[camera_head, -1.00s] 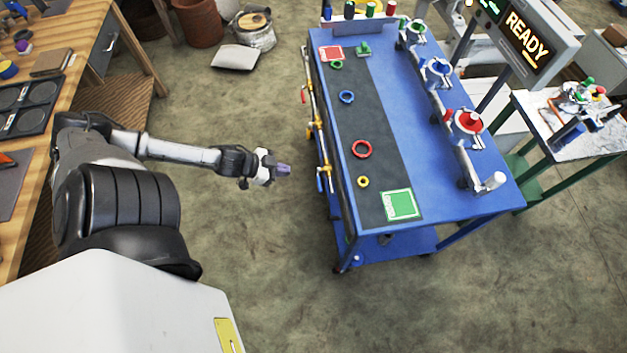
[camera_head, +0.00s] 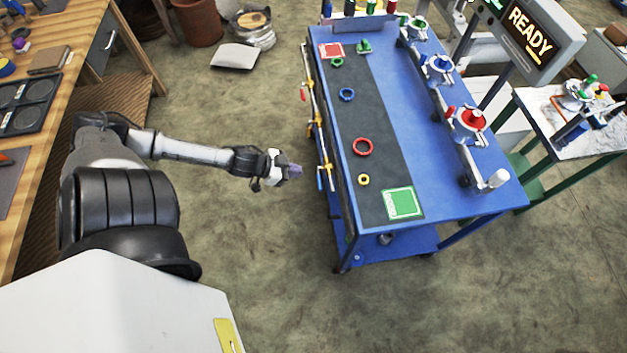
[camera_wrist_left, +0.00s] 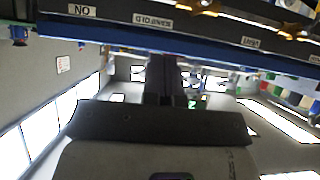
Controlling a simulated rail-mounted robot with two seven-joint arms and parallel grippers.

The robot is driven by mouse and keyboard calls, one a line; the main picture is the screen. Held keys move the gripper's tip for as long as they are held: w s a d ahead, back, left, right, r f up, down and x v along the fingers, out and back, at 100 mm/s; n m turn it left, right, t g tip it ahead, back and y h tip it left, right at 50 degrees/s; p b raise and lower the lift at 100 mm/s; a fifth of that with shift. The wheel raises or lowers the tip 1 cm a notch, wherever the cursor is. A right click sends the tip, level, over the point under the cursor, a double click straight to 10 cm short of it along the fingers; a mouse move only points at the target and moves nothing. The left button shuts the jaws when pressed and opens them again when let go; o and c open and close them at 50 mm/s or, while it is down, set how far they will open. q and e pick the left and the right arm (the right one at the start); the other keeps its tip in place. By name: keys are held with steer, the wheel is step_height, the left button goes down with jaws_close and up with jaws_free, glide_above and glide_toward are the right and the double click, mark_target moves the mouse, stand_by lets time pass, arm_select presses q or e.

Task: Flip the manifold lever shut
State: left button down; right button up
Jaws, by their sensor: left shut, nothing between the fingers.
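The manifold is a thin pipe with brass fittings (camera_head: 324,150) along the left side of the blue cart. A blue lever (camera_head: 320,179) hangs near its front end, and a red lever (camera_head: 303,93) is farther back. My left gripper (camera_head: 296,171) is shut and empty, just left of the blue lever with a small gap. In the left wrist view its dark fingers (camera_wrist_left: 166,82) point toward the cart's edge, and brass fittings (camera_wrist_left: 205,6) show at the top. I cannot tell which label names which lever. My right gripper is out of view.
The blue cart (camera_head: 440,150) carries coloured rings and several clamps on a side rail. A READY sign (camera_head: 532,35) stands behind it. A wooden workbench (camera_head: 62,60) is at the left.

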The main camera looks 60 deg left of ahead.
mark_target(319, 178)
arm_select(q)
steer(key=w+d+f+b, duration=0.1)
steer(key=w+f+b, duration=0.2)
steer(key=w+f, duration=0.2)
step_height(319, 178, down, 2)
steer(key=shift+w+d+f, duration=0.1)
steer(key=shift+w+d, duration=0.15)
steer(key=shift+d, duration=0.05)
stand_by(0.3)
steer(key=shift+w+d, duration=0.1)
